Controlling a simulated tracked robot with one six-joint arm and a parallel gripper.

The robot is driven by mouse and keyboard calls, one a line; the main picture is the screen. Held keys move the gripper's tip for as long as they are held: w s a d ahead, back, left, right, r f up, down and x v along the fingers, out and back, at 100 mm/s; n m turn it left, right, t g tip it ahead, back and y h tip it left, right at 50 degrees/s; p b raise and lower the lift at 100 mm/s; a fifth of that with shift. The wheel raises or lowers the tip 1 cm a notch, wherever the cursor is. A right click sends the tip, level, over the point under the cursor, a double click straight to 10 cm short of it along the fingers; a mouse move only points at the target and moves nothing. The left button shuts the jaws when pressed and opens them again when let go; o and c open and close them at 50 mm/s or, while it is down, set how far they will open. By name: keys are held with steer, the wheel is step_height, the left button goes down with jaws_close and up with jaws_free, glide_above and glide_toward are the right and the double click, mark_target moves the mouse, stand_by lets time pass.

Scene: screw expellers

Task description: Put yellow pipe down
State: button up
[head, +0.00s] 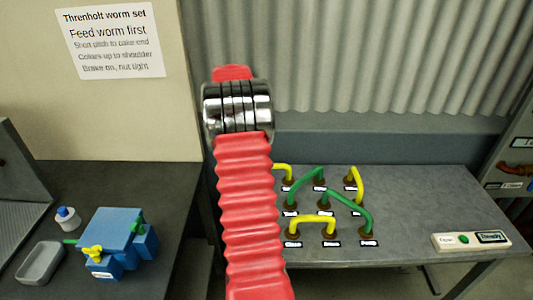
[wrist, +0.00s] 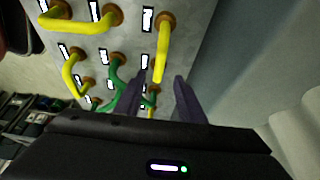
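The red ribbed sleeve of my arm hides my gripper in the head view. In the wrist view my gripper (wrist: 160,84) has two dark fingers, set apart, pointing toward the pipe board. A yellow pipe (wrist: 162,50) rises from a brown socket, and its near end lies in line with the gap between the fingers. I see no contact with either finger. In the head view one yellow pipe (head: 282,168) is partly hidden behind my arm. Two other yellow pipes stand in sockets, one at the right (head: 359,188) and one in front (head: 313,219).
Two green pipes (head: 304,178) (head: 345,207) stand among the yellow ones on the grey table (head: 420,205). A white panel with a green button (head: 470,241) lies at the table's right. A blue block device (head: 112,235) and a grey tray (head: 40,262) are on the left bench.

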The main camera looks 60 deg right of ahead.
steer(key=shift+w+a+r, duration=0.1)
steer(key=shift+w+r, duration=0.1)
steer(key=shift+r, duration=0.25)
stand_by(0.3)
